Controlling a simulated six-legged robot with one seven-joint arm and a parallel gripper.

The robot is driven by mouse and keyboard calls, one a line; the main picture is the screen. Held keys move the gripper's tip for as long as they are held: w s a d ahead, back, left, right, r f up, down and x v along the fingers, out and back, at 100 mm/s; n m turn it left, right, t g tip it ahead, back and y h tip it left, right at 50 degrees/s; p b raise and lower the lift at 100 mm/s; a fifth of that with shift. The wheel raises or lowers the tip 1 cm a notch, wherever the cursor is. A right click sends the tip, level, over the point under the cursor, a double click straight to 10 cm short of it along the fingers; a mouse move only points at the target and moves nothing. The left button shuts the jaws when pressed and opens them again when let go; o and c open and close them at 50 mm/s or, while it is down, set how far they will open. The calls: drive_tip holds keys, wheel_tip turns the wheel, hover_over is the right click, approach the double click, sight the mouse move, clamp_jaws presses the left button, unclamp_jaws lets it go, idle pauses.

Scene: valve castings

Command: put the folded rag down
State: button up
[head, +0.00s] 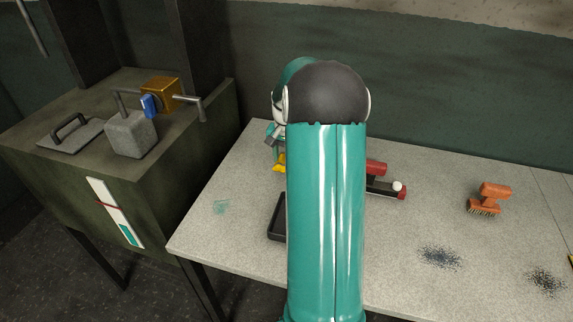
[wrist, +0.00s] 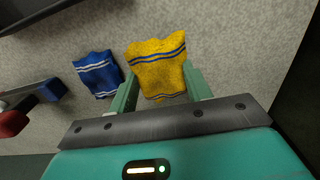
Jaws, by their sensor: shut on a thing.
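A folded yellow rag with blue stripes (wrist: 157,62) is between the two green fingers of my gripper (wrist: 160,88) in the wrist view. The fingers are shut on it. A yellow bit of it (head: 279,163) shows at the left side of my arm in the head view. Whether the rag touches the table cannot be told. A blue rag with white stripes (wrist: 98,74) lies on the table just left of it in the wrist view, apart from it. My arm hides the blue rag in the head view.
A black tray (head: 277,218) is partly hidden by my arm. A red tool (head: 386,188) lies right of my arm, an orange brush (head: 488,198) farther right. Dark specks (head: 440,257) dot the table (head: 420,222). A green cabinet (head: 60,185) with metal castings stands at left.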

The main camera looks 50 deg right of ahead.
drive_tip(key=shift+w+d+f, duration=0.3)
drive_tip(key=shift+d+f, duration=0.05)
drive_tip(key=shift+f, duration=1.7)
drive_tip(key=shift+f, duration=0.2)
drive_tip(key=o, duration=0.9)
wheel_tip(320, 180, up, 12)
drive_tip(key=shift+r, duration=0.2)
